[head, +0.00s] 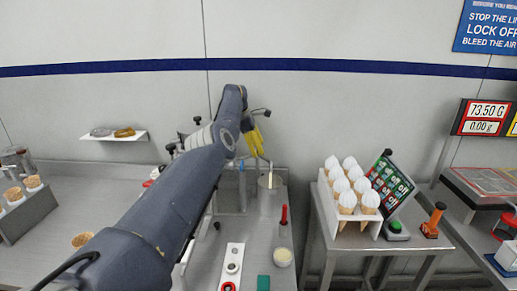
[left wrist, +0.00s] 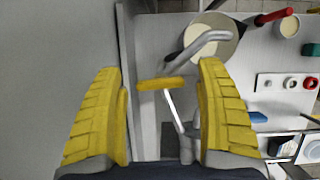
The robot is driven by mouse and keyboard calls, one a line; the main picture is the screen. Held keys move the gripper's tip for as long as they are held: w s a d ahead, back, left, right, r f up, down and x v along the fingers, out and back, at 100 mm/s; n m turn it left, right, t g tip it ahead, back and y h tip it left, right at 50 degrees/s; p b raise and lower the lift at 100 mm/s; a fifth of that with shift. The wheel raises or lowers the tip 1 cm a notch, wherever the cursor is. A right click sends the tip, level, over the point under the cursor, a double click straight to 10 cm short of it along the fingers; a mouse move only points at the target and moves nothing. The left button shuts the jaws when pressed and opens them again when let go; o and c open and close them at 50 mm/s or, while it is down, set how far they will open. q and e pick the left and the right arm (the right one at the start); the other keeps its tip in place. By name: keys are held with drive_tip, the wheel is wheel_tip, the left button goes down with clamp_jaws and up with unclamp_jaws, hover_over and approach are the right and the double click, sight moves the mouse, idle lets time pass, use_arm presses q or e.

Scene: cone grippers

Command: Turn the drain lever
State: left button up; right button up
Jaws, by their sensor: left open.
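The drain lever, a short yellow bar (left wrist: 162,84) on a thin pale metal rod, shows between the fingers of my left gripper (left wrist: 163,95) in the left wrist view. The gripper's yellow ridged fingers are open, one on each side, with gaps between them and the bar. In the head view, my left gripper (head: 254,143) is at the wall side of the bench, above a grey cylindrical vessel (head: 270,195). I cannot make out the lever clearly there. The vessel's pale round top (left wrist: 211,40) and a bent grey pipe lie beyond the lever in the left wrist view.
A white button panel (head: 232,268) and a teal block (head: 263,283) are nearer. A rack of cones (head: 352,225) stands on the right table. My left arm covers much of the left bench.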

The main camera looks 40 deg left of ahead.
use_arm(q)
drive_tip(key=shift+r, duration=0.1)
drive_tip(key=v, duration=0.7)
drive_tip(key=shift+r, duration=0.2)
idle(0.4)
